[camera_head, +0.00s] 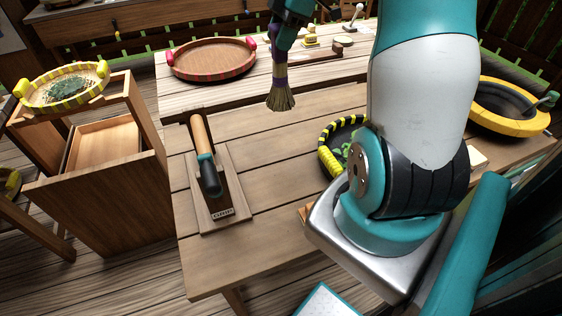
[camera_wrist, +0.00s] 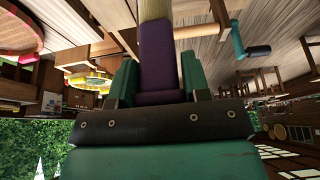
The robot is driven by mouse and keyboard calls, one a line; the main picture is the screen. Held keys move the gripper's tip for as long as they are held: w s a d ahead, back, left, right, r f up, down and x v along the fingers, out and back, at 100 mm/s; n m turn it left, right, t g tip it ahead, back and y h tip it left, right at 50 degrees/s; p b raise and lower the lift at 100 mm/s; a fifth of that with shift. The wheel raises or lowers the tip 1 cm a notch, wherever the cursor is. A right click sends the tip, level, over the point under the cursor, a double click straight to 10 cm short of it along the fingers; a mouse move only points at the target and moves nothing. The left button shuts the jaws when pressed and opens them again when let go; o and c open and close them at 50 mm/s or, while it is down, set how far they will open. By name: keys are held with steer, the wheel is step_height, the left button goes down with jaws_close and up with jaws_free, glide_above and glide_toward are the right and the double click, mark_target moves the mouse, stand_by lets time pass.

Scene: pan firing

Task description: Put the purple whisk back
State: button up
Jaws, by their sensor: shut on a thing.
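The purple whisk (camera_head: 281,92) is a brush-like whisk with pale bristles and a purple band. It hangs bristles down above the wooden table, near the red-rimmed pan. My gripper (camera_head: 283,48) is shut on its upper part. In the wrist view the purple handle (camera_wrist: 158,62) stands upright between the gripper's two fingers (camera_wrist: 158,92), with a pale part above it. The upper end of the whisk is hidden by the gripper in the head view.
A wooden holder board (camera_head: 220,213) with a wood-handled, dark-ended tool (camera_head: 203,148) lies on the table (camera_head: 250,222). A red-rimmed pan (camera_head: 212,72) stands behind. A yellow-rimmed pan (camera_head: 331,163) is partly behind my arm. Another pan (camera_head: 487,116) stands right. The table's middle is clear.

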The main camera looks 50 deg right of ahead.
mark_target(281, 107)
step_height(281, 107, down, 20)
steer(key=p, duration=0.3)
steer(key=shift+r+p, duration=0.25)
steer(key=shift+p, duration=0.1)
steer(key=shift+f, duration=0.25)
steer(key=o, duration=1.1)
steer(key=shift+c, duration=0.2)
steer(key=shift+r, duration=0.1)
